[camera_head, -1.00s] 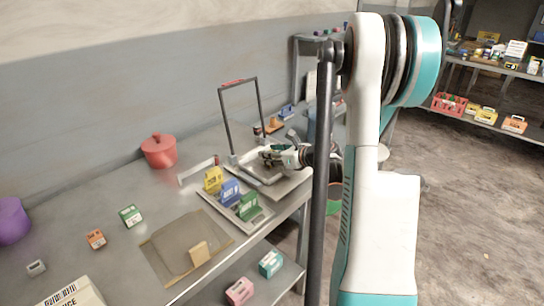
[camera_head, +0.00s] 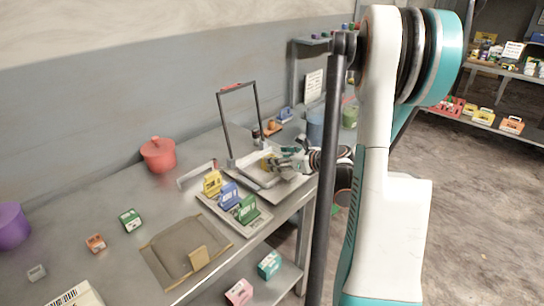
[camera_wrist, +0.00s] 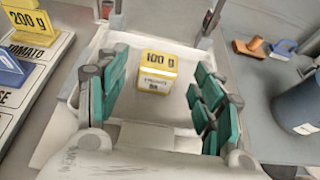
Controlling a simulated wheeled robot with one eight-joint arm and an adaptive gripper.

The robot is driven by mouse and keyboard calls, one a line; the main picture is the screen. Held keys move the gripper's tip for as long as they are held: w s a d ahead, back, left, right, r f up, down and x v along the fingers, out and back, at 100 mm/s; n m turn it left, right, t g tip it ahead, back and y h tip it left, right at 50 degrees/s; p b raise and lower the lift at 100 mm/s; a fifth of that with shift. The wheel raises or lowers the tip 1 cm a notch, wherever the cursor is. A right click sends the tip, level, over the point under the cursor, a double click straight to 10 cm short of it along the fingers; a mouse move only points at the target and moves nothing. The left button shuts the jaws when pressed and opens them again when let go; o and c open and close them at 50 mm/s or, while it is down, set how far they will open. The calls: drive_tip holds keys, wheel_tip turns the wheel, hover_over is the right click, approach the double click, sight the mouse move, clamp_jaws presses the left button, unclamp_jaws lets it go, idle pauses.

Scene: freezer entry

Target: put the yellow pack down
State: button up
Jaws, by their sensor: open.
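The yellow pack (camera_wrist: 156,78), marked "100 g", stands upright in a shallow white tray (camera_wrist: 190,47) in the wrist view. In the head view the pack (camera_head: 266,163) is a small yellow patch in the tray (camera_head: 262,179), under the tall dark handle frame. My gripper (camera_wrist: 160,95) is open, with its teal finger pads on either side of the pack and a visible gap on each side. In the head view my gripper (camera_head: 279,163) reaches in from the right, partly hiding the pack.
A board (camera_head: 245,226) with yellow, blue and green packs stands left of the tray. A red pot (camera_head: 158,154) is behind, and a brown mat (camera_head: 160,262) lies in front. A blue-grey container (camera_wrist: 303,105) and an orange item (camera_wrist: 249,47) stand to the right.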

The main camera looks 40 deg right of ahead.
drive_tip(key=p+v, duration=0.1)
drive_tip(key=v, duration=0.6)
drive_tip(key=shift+s, duration=0.15)
